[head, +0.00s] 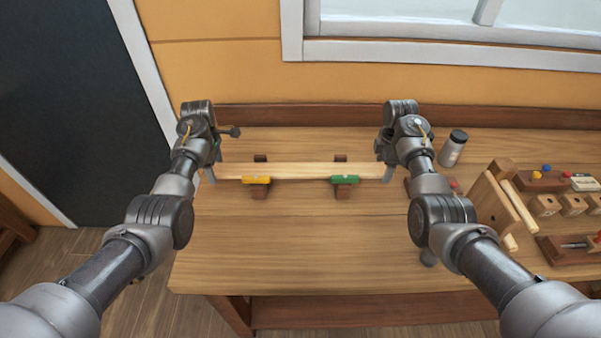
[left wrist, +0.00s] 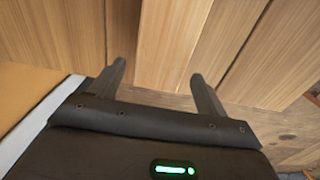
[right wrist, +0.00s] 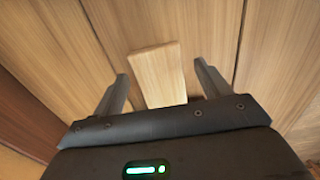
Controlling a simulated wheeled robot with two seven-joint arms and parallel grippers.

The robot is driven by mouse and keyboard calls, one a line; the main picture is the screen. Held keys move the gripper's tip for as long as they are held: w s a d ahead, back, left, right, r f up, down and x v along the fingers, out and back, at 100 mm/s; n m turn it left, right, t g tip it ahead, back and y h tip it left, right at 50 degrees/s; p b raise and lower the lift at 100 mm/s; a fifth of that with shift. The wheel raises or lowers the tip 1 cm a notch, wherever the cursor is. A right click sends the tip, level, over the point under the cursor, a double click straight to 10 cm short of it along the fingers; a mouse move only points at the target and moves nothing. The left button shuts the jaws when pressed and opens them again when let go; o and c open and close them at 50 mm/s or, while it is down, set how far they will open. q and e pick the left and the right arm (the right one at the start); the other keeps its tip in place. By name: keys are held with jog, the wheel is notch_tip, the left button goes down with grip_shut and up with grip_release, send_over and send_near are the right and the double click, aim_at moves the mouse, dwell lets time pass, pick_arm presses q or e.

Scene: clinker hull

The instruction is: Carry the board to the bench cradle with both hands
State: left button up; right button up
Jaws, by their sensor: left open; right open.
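The board (head: 300,170) is a long pale plank. It lies level across the bench cradle, two dark brown supports (head: 260,158) (head: 341,158) with a yellow block (head: 256,180) and a green block (head: 344,180) at its front edge. My left gripper (head: 214,162) is open at the board's left end. In the left wrist view the board (left wrist: 168,45) shows between the spread fingers. My right gripper (head: 384,160) is open at the right end. In the right wrist view the board's end (right wrist: 157,72) lies between the fingers, apart from both.
The wooden bench (head: 300,240) is clear in front of the cradle. To the right stand a dark-capped bottle (head: 453,147), a wooden stand (head: 492,196), several small wooden blocks (head: 545,204) and a tool tray (head: 568,250). A wall and window (head: 450,50) close off the back.

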pick_arm(q)
jog(key=shift+w, duration=0.1)
pick_arm(e)
jog(key=shift+w+f, duration=0.1)
pick_arm(q)
jog(key=shift+r, duration=0.1)
notch_tip(320, 180, up, 7)
jog(key=shift+r, duration=0.1)
pick_arm(e)
jog(key=shift+r, duration=3.8)
